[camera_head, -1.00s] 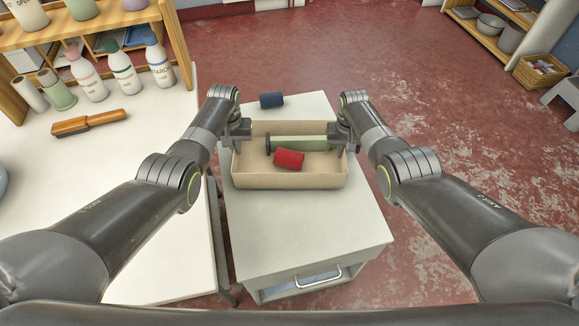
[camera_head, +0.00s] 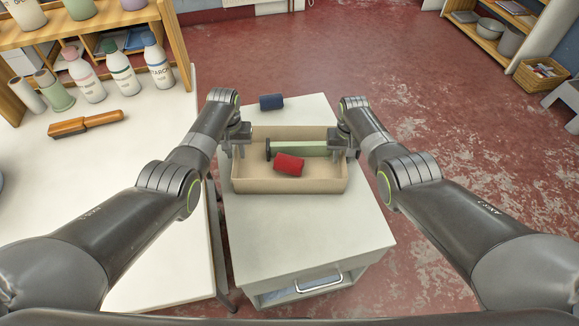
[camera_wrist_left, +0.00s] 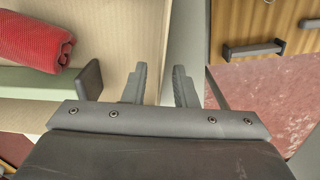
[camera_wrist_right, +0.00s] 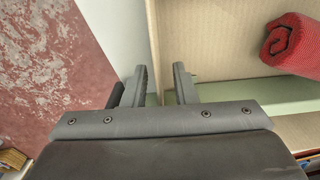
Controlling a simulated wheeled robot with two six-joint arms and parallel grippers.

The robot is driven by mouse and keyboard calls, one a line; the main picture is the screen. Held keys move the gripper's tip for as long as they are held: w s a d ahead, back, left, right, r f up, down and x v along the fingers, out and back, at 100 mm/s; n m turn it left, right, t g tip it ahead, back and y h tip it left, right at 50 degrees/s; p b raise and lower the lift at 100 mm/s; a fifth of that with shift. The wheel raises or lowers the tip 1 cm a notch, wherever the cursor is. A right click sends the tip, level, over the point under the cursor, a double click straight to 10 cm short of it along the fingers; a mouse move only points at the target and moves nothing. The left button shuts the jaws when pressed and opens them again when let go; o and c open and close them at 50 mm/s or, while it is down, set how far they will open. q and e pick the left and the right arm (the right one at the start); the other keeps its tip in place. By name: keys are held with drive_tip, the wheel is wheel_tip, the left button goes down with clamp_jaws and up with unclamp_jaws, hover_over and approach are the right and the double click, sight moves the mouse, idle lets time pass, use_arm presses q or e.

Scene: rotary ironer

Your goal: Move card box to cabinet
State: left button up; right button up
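The card box (camera_head: 291,186) is a shallow tan open box. It sits on the white cabinet (camera_head: 305,228) with a drawer handle at the front. A green roller (camera_head: 300,149) and a red roll (camera_head: 288,164) lie inside it. My left gripper (camera_head: 238,150) is at the box's left wall; in the left wrist view (camera_wrist_left: 160,82) its fingers stand apart, one on each side of the wall. My right gripper (camera_head: 346,150) is at the right wall; in the right wrist view (camera_wrist_right: 160,82) its fingers are also apart with the wall between them.
A blue roll (camera_head: 271,102) lies on the white top behind the box. A white table (camera_head: 150,220) at left holds a wooden-handled brush (camera_head: 85,123) and several bottles (camera_head: 122,70). The white top in front of the box is bare. Red floor (camera_head: 430,130) is open at right.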

use_arm(q)
wheel_tip(320, 180, up, 11)
drive_tip(key=shift+r, duration=0.15)
use_arm(e)
drive_tip(key=shift+r, duration=6)
use_arm(q)
drive_tip(key=shift+r, duration=0.1)
use_arm(e)
drive_tip(key=shift+r, duration=0.1)
